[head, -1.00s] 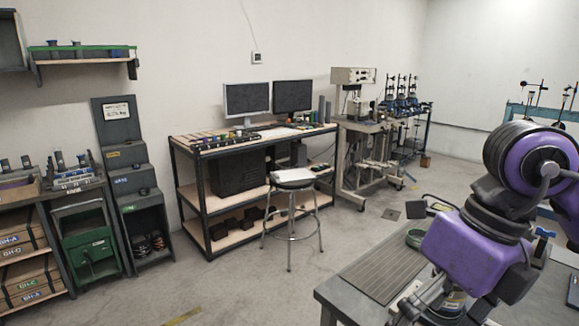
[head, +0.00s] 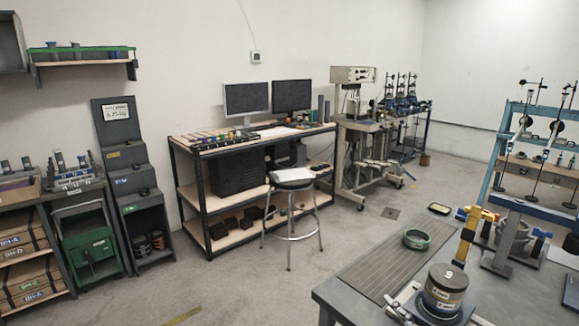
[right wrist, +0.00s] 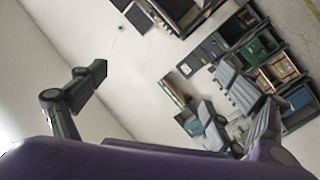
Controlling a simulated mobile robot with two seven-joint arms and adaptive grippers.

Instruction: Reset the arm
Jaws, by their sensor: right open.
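My right gripper (right wrist: 155,92) shows in the right wrist view. Its two dark fingers are spread wide apart, with nothing between them. Behind it the room appears tilted, with wall, a monitor and shelves in the distance. A purple part of my own arm fills the bottom of that view. In the head view neither of my arms shows. My left gripper is in neither view.
A stool (head: 293,185) stands mid-floor.

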